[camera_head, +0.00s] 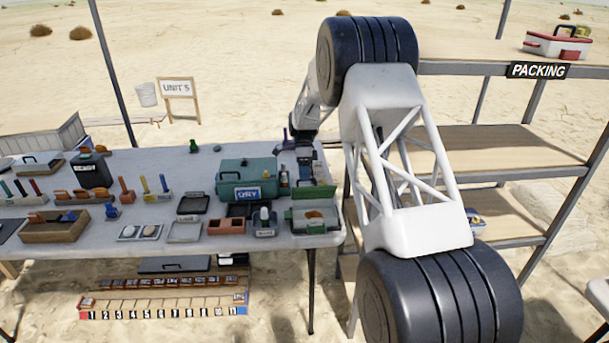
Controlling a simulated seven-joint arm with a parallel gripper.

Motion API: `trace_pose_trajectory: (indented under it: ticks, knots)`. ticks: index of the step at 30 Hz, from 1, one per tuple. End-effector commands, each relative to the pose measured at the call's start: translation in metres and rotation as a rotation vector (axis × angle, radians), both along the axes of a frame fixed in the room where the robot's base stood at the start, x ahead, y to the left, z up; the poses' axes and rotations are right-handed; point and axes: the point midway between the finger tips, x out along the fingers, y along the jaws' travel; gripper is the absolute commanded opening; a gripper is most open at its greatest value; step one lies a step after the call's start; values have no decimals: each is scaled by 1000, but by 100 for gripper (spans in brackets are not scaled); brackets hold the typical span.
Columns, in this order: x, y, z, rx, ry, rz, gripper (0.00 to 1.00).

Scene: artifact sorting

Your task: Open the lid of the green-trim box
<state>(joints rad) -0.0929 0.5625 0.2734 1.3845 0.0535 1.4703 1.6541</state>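A small pale box with green on it (297,222) stands at the right front of the table and looks like the green-trim box. A flat panel at its back may be its lid, but I cannot tell how far it is raised. A teal case labelled DRY (231,175) stands to its left and behind, with its top down. My gripper (306,174) points down over the table, behind the pale box and right of the teal case. It is small and dark here, and its fingers do not show clearly. I see nothing clearly held in it.
Trays, tools and a brown bin (226,227) crowd the table (150,240). A PACKING shelf (480,67) with a red and white box (557,45) stands at the right. Numbered slots (165,305) lie on the ground below.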

Motion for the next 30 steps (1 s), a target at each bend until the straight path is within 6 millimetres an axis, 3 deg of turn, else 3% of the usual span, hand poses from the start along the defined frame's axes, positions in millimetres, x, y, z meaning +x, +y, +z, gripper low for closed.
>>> trace_pose_trajectory:
  ticks: [8, 24, 30]
  knots:
    - [5, 0, 8, 0, 0, 0, 36]
    - [37, 0, 59, 0, -1, 0, 36]
    - [41, 0, 66, 0, 0, 0, 36]
